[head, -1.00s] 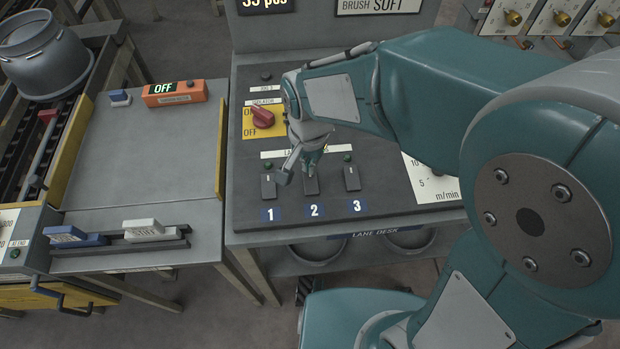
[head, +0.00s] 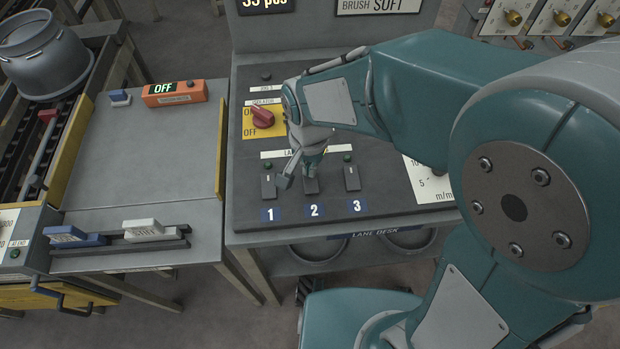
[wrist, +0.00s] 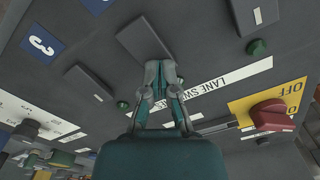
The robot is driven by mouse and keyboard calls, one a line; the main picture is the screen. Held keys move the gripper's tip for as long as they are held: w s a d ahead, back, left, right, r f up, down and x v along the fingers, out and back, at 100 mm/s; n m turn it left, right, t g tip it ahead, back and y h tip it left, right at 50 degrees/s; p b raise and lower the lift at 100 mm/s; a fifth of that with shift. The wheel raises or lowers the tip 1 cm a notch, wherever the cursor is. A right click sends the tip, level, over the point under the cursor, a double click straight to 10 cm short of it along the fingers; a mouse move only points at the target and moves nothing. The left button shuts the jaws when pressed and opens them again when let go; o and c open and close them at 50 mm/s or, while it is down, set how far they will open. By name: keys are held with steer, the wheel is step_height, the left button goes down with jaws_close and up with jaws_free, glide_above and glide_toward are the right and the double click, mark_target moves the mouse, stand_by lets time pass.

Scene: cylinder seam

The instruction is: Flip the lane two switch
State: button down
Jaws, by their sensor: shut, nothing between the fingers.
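The lane two switch (head: 311,187) is a dark rocker above the white number 2 on the lane desk (head: 400,192). My gripper (head: 308,177) is shut and empty, pointing down at the upper part of this switch. In the wrist view my shut fingertips (wrist: 160,65) overlap the near end of the lane two switch (wrist: 140,36); I cannot tell whether they touch it. The lane one switch (head: 268,187) and lane three switch (head: 352,180) stand on either side. Green lamps show above switches one and three; my gripper hides the one above two.
A red rotary knob (head: 263,117) on a yellow plate sits behind the switches. An orange box (head: 175,93) marked OFF lies on the table to the left. White and blue blocks rest on a rail at that table's front.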

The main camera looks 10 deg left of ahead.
steer(key=shift+r, duration=3.45)
steer(key=shift+d+r, duration=0.25)
steer(key=shift+d, duration=0.1)
steer(key=s+d+r+n+t, duration=0.1)
steer(key=s+d+r, duration=0.3)
steer(key=d, duration=0.6)
steer(key=s+d+r+n+t, duration=0.2)
steer(key=s+d+r+t, duration=0.1)
steer(key=d, duration=0.6)
steer(key=shift+s+d+r+t, duration=0.4)
steer(key=shift+s+t, duration=0.25)
steer(key=shift+t, duration=0.15)
steer(key=shift+s, duration=0.1)
